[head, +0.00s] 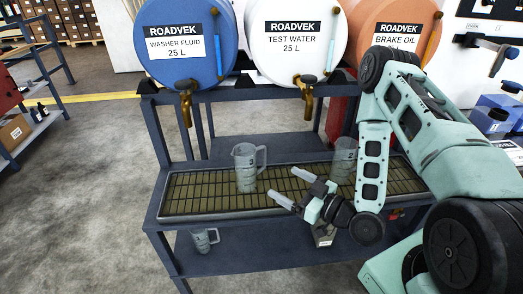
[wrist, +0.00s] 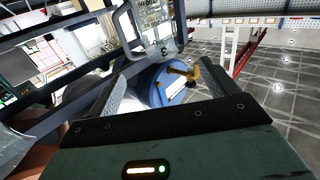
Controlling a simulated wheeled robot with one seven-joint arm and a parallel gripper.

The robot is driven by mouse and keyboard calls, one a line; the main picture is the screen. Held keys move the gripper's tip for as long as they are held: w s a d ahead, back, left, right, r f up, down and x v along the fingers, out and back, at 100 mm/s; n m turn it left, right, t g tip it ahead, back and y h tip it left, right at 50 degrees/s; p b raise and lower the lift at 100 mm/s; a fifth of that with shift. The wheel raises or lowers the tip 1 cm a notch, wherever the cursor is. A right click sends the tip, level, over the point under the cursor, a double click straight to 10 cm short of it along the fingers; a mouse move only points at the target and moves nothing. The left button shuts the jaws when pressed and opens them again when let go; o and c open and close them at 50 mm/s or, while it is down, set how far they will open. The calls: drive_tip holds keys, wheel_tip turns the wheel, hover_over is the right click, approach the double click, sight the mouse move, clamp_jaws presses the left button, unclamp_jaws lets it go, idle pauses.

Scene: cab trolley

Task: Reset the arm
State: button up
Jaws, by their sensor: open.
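My gripper (head: 291,187) is open and empty, held over the front of the grated tray (head: 205,205), with its fingers pointing left. My arm reaches in from the right and bends down to it. A clear jug (head: 248,170) stands upright on the grate just left of the fingertips, apart from them in the picture. A second clear jug (head: 344,158) stands on the grate to the right, partly hidden by my arm. A third jug (head: 204,240) is on the lower shelf. In the wrist view my open gripper (wrist: 162,82) shows nothing between its fingers; a clear jug (wrist: 150,25) is beyond them.
A blue washer fluid drum (head: 185,40), a white test water drum (head: 292,38) and an orange brake oil drum (head: 395,32) lie above the tray, two brass taps visible.

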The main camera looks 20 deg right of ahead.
drive_tip(key=a+r+n+g+h, duration=0.25)
drive_tip(key=a+n+g, duration=0.25)
drive_tip(key=a+g, duration=0.55)
drive_tip(key=s+a+r+m+g+h, duration=0.1)
drive_tip(key=s+r+g+h, duration=0.1)
drive_tip(key=s+r, duration=0.4)
drive_tip(key=s+a+r+m+g+h, duration=0.1)
drive_tip(key=s+a+r+g+h, duration=0.1)
drive_tip(key=s+r, duration=0.5)
drive_tip(key=s+g+h, duration=0.1)
drive_tip(key=s, duration=0.5)
drive_tip(key=shift+m, duration=0.3)
drive_tip(key=shift+g, duration=0.25)
